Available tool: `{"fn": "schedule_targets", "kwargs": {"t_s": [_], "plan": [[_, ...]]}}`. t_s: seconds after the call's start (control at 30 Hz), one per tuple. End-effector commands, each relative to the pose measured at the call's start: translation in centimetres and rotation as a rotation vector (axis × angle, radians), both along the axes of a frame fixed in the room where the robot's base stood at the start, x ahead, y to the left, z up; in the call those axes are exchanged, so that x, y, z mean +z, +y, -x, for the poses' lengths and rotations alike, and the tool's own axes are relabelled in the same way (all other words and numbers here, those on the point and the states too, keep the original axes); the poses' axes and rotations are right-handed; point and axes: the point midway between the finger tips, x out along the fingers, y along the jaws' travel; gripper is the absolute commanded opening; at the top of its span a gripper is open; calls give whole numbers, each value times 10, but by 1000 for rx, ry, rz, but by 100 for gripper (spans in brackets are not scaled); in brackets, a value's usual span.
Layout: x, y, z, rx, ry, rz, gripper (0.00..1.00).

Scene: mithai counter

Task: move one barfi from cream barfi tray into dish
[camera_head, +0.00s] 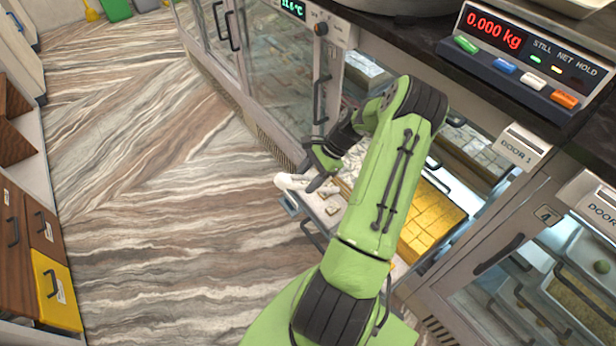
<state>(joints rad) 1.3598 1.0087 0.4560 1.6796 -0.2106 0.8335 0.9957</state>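My gripper (316,176) reaches down over the front of a pulled-out shelf at the counter. Its dark fingers are small here, and I cannot tell whether they are open or shut or hold anything. A white object (289,181), possibly the dish, shows right by the fingers; its shape is partly covered. A few pale cream pieces, seemingly barfi (332,210), lie on a light tray (318,204) just below and right of the gripper. My green arm hides much of that tray.
A tray of yellow pieces (432,218) lies right of my arm. A scale with a red 0.000 kg display (493,30) stands on the dark counter above. Glass doors (278,70) line the case. Wooden drawers (25,225) stand at left. The striped floor between is clear.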

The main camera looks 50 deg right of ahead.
Motion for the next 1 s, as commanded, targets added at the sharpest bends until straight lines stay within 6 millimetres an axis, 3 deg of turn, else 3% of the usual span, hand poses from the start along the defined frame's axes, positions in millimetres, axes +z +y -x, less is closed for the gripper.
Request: {"fn": "schedule_targets", "kwargs": {"t_s": [1.0], "plan": [[-6,7,7,-73,59,-23,49]]}}
